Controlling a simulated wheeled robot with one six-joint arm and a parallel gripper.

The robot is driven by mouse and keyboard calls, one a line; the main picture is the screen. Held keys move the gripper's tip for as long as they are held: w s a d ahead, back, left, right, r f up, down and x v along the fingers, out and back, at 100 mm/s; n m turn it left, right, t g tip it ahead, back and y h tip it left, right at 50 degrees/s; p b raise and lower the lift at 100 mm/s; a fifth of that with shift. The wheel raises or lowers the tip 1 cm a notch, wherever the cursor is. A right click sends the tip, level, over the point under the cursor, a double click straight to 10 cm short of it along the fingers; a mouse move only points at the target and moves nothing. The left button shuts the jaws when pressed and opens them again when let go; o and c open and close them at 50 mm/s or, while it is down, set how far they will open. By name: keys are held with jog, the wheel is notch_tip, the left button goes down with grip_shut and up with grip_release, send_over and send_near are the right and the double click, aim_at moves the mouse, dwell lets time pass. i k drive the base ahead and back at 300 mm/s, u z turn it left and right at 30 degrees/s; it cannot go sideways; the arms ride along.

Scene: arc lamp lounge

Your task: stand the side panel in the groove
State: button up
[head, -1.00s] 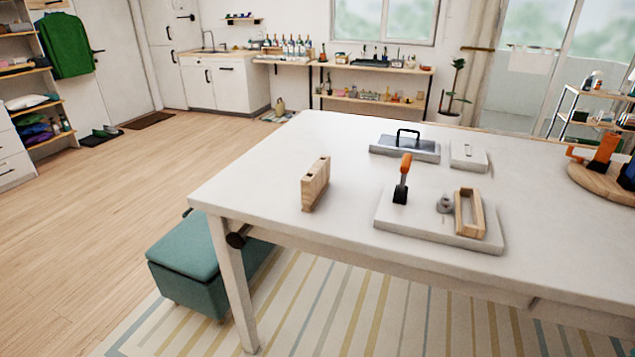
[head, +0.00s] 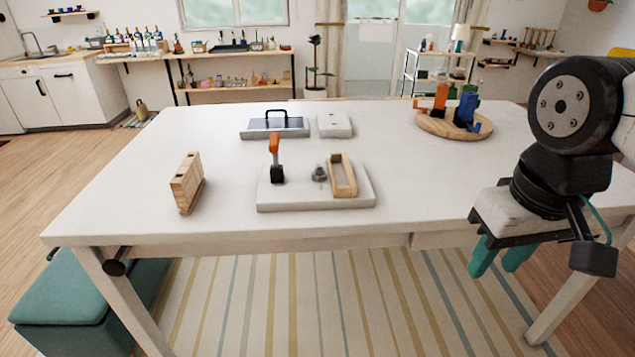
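A light wooden panel (head: 187,184) with dark slots in its top edge stands upright on the left of the white table; it looks like the side panel. A pale base plate (head: 285,199) lies in the middle of the table. On it are an orange-handled clamp (head: 275,158), a small grey knob-like part (head: 319,173) and an upright wooden frame (head: 334,187). I cannot make out a groove clearly. My gripper (head: 498,259) hangs at the right, in front of the table edge, far from the panel. Its teal fingers are apart with nothing between them.
Behind the plate lie a grey tray with a black handle (head: 274,127) and a small white box (head: 334,125). A round wooden board (head: 455,126) with orange and blue clamps is at the back right. The table's front right is clear. A teal bench (head: 75,308) stands lower left.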

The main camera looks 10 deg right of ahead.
aim_at(292, 188)
jog(key=u, duration=0.3)
jog(key=k, duration=0.5)
jog(key=u, duration=1.3)
jog(key=i, duration=1.35)
jog(key=z, duration=1.1)
jog(key=i, duration=0.5)
jog(key=z, duration=0.55)
